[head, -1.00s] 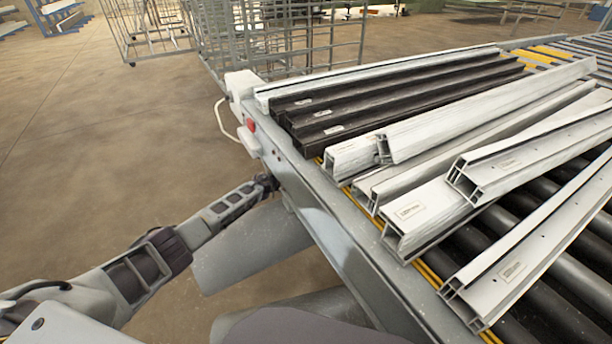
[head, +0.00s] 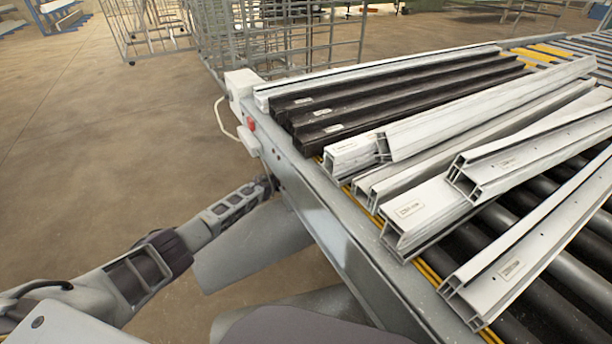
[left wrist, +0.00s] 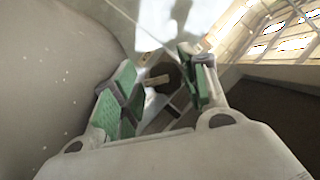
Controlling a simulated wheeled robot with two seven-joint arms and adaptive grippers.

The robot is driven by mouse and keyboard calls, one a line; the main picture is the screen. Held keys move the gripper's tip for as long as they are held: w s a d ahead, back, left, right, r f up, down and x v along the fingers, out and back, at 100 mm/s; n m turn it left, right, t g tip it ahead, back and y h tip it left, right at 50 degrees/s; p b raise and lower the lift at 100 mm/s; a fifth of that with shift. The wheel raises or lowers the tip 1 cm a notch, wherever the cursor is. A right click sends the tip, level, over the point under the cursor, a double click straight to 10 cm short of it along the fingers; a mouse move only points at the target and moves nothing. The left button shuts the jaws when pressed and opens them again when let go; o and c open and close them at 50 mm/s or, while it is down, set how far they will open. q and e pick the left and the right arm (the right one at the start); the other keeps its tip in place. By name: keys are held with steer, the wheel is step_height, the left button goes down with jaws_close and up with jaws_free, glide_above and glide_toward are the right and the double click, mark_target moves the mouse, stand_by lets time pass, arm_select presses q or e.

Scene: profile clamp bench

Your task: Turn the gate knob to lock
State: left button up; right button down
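In the left wrist view a dark round knob (left wrist: 165,77) with a pale bar across it sits ahead of my left gripper (left wrist: 160,88). The two green-padded fingers are spread apart, one to each side of the knob in that picture. I see a gap at both sides and cannot tell whether either pad touches it. In the head view my left gripper (head: 267,187) is at the outer side of the conveyor frame (head: 335,215), below its top edge. The knob is hidden there. My right gripper is in neither view.
White profiles (head: 480,115) and dark profiles (head: 400,98) lie across the black rollers (head: 560,315), some overhanging towards the frame's near edge. A red button (head: 251,124) and a white box (head: 243,82) with a cable are at the frame corner. Open floor (head: 100,170) lies left.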

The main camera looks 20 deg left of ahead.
arm_select(q)
steer(key=shift+a+r, duration=0.1)
steer(key=shift+a, duration=0.05)
steer(key=shift+s+a+r, duration=0.1)
steer(key=shift+s, duration=0.05)
steer(key=shift+v, duration=5.7)
steer(key=shift+o, duration=0.3)
steer(key=shift+s, duration=0.1)
steer(key=shift+o, duration=0.5)
